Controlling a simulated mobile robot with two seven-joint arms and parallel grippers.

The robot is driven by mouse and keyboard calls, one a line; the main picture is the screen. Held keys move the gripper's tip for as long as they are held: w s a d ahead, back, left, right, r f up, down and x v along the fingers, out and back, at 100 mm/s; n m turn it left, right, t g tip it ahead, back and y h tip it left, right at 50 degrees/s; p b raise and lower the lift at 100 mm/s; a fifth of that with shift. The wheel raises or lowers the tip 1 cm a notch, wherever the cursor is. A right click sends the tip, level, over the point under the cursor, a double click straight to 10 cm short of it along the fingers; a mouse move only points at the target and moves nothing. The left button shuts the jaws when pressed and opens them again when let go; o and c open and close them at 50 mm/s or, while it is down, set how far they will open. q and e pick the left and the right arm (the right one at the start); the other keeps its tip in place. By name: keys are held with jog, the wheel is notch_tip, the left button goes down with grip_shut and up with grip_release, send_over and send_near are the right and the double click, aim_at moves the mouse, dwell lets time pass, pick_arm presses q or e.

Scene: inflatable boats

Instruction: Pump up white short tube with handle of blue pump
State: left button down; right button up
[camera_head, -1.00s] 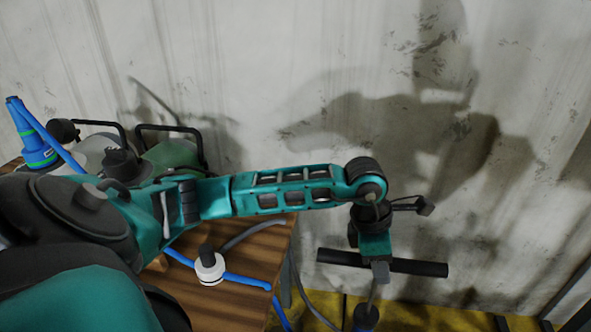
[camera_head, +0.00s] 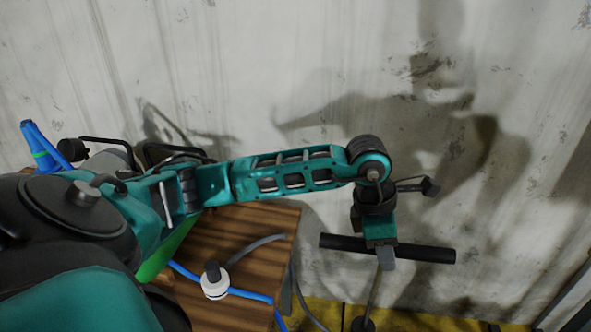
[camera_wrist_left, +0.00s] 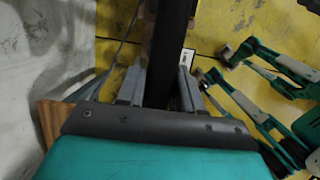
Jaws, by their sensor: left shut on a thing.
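The blue pump's black crossbar handle (camera_head: 343,243) is to the right of the table, level or nearly so. A thin shaft (camera_head: 373,296) runs from it down to the pump's top (camera_head: 362,325), and the rest of the pump is cut off by the lower edge. My left gripper (camera_head: 386,260) is shut on the middle of the handle. In the left wrist view its two fingers (camera_wrist_left: 160,88) stand either side of the dark bar (camera_wrist_left: 170,45). A white short fitting with a black top (camera_head: 214,284) sits on the table, with blue tubing beside it. My right gripper is not seen.
A wooden table (camera_head: 255,225) stands left of the pump. A grey hose (camera_head: 295,265) hangs over its right edge. A blue cone-shaped thing (camera_head: 40,145) is at the far left. A stained pale wall (camera_head: 300,60) is behind, and the floor (camera_head: 400,314) is yellow.

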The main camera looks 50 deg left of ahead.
pick_arm(q)
notch_tip(320, 180, down, 6)
jog(key=b, duration=0.3)
jog(key=shift+f, duration=0.1)
jog(key=f+b, duration=0.5)
jog(key=f, duration=0.2)
jog(key=f+b, duration=0.6)
jog(key=f, duration=0.1)
jog(key=shift+s+f+b, duration=0.2)
jog(key=shift+f+b, duration=0.1)
jog(key=shift+f, duration=0.1)
jog(key=shift+f+p, duration=0.35)
jog(key=shift+f, duration=0.45)
jog(key=shift+r, duration=0.1)
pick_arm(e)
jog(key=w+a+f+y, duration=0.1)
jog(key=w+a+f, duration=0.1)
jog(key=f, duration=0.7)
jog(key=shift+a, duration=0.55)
pick_arm(q)
jog(key=shift+w, duration=0.1)
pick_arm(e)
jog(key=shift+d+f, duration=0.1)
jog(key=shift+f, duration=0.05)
